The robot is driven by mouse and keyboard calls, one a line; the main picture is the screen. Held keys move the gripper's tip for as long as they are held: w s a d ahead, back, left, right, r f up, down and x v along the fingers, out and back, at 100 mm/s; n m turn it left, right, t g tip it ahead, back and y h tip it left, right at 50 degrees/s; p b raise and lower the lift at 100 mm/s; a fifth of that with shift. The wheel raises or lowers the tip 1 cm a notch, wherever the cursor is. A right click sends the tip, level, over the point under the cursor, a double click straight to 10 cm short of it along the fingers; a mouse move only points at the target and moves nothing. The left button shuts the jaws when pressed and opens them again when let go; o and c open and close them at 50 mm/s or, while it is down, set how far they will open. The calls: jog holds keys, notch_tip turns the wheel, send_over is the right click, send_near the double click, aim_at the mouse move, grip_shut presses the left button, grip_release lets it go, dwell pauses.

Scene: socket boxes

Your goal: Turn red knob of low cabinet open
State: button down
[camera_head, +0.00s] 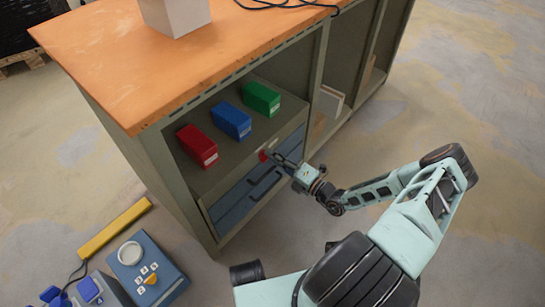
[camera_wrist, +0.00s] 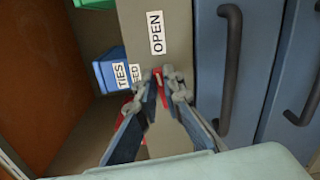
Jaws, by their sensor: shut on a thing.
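The low cabinet (camera_head: 150,150) is a grey-green unit with an orange top. Its red knob (camera_head: 262,156) sits on the strip between the open shelf and the blue drawers. In the wrist view the red knob (camera_wrist: 157,77) shows between my fingertips, partly covered by them. An OPEN label (camera_wrist: 156,33) is on the strip just above it in that picture. Another label (camera_wrist: 136,73), ending in "ED", is to its left, partly hidden. My gripper (camera_head: 272,157) reaches in from the right and is shut on the knob; it also shows in the wrist view (camera_wrist: 167,80).
Red (camera_head: 197,147), blue (camera_head: 232,121) and green (camera_head: 262,98) boxes stand on the shelf above the strip. Blue drawers (camera_head: 240,197) with dark handles (camera_wrist: 229,70) are close to my gripper. A blue device (camera_head: 147,270) is on the floor at lower left. The floor at right is clear.

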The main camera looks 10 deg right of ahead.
jog(key=shift+f+m, duration=0.1)
jog(key=shift+m, duration=0.8)
jog(key=c, duration=2.1)
grip_release()
jog(key=v, duration=1.2)
